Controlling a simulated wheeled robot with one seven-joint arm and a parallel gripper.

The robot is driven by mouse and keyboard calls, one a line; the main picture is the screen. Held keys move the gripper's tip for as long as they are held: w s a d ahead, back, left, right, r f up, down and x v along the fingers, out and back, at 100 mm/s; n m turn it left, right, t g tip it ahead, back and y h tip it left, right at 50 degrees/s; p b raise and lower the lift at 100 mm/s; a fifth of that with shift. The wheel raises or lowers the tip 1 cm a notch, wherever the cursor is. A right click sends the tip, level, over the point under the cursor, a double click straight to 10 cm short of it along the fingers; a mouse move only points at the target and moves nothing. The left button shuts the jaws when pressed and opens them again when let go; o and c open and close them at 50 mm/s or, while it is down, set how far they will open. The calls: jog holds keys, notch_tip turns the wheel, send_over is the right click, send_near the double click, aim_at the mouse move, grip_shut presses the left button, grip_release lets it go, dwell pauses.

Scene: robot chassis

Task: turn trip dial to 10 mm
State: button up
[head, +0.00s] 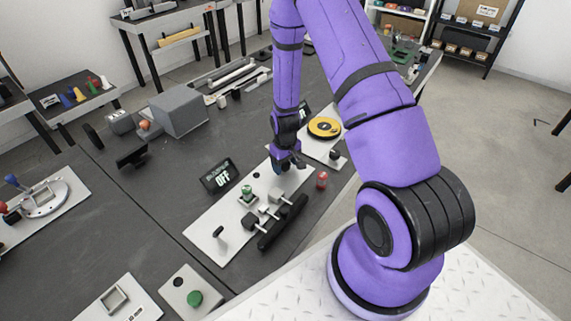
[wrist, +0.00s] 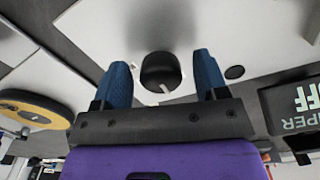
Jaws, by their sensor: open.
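A dark round dial (wrist: 160,68) with a pale pointer mark stands on a light panel (wrist: 208,35) in the wrist view. I cannot read any scale or 10 mm mark around it. My gripper (wrist: 161,82) is open, with one blue fingertip on each side of the dial; I cannot tell whether they touch it. In the head view my gripper (head: 287,166) is low over the far end of the light panel (head: 205,239) and hides the dial. A black display (head: 218,177) reading OFF stands left of the panel; it shows upside down in the wrist view (wrist: 297,107).
A yellow disc (head: 324,127) lies beyond. A grey box (head: 179,111) stands further left. Dark table between box and display is mostly clear.

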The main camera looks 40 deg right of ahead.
jog(key=c, duration=0.9)
jog(key=shift+c, duration=0.2)
jog(key=shift+m, duration=0.4)
jog(key=m, duration=0.3)
jog(key=shift+m, duration=0.4)
jog(key=shift+a+m, duration=0.1)
jog(key=shift+m, duration=1.9)
jog(key=o, duration=0.9)
